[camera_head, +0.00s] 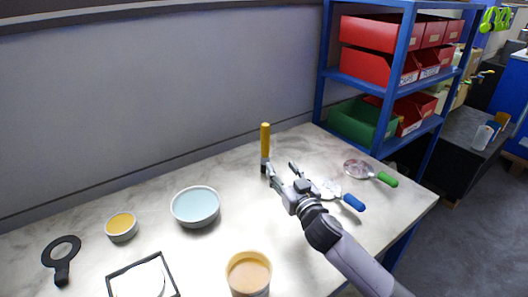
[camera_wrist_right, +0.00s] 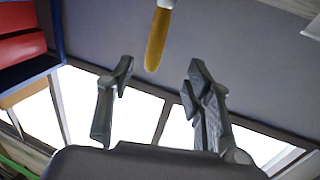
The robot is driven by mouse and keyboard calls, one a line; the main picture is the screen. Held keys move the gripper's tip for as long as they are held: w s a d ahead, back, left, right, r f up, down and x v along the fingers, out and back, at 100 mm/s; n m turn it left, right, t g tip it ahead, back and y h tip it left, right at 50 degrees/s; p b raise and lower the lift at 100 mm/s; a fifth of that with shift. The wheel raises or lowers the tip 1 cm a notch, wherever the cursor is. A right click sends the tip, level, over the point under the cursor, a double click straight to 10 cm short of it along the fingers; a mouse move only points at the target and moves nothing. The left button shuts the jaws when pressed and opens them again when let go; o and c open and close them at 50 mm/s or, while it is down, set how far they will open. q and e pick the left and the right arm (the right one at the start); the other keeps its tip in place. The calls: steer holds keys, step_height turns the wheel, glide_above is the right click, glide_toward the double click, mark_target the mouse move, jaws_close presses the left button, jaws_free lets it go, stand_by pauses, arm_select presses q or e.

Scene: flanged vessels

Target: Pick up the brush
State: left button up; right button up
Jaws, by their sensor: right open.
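The brush (camera_head: 265,140) has a yellow handle and stands upright near the back of the marble-look table, close to the wall. My right gripper (camera_head: 280,168) is open, with its fingers at the brush's lower part; one fingertip overlaps that part in the head view. In the right wrist view, the brush's yellow handle (camera_wrist_right: 157,40) and a bit of its metal band show above the gap between the spread fingertips (camera_wrist_right: 159,72). The brush's lower end is partly hidden by the finger, and I cannot tell whether they touch. My left gripper is not in view.
A blue-handled tool (camera_head: 352,202) and a green-handled one (camera_head: 386,179) lie right of the gripper. A pale blue bowl (camera_head: 195,206), a small yellow-filled bowl (camera_head: 121,227) and a tan cup (camera_head: 248,273) stand left and in front. A blue shelf (camera_head: 318,97) rises behind.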

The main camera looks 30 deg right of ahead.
mark_target(267, 145)
steer(key=w, duration=0.3)
steer(key=w+d, duration=0.1)
steer(key=w, duration=0.2)
steer(key=w+p, duration=0.1)
steer(key=w, duration=0.2)
steer(key=shift+w+d+r, duration=0.15)
steer(key=shift+w, duration=0.2)
steer(key=shift+w+d, duration=0.15)
steer(key=shift+w, duration=0.55)
steer(key=shift+w+d+p, duration=0.2)
steer(key=shift+w+p, duration=0.05)
steer(key=shift+w, duration=0.85)
steer(key=shift+w+d+p, duration=0.2)
steer(key=shift+w, duration=0.85)
steer(key=shift+c, duration=0.2)
jaws_close()
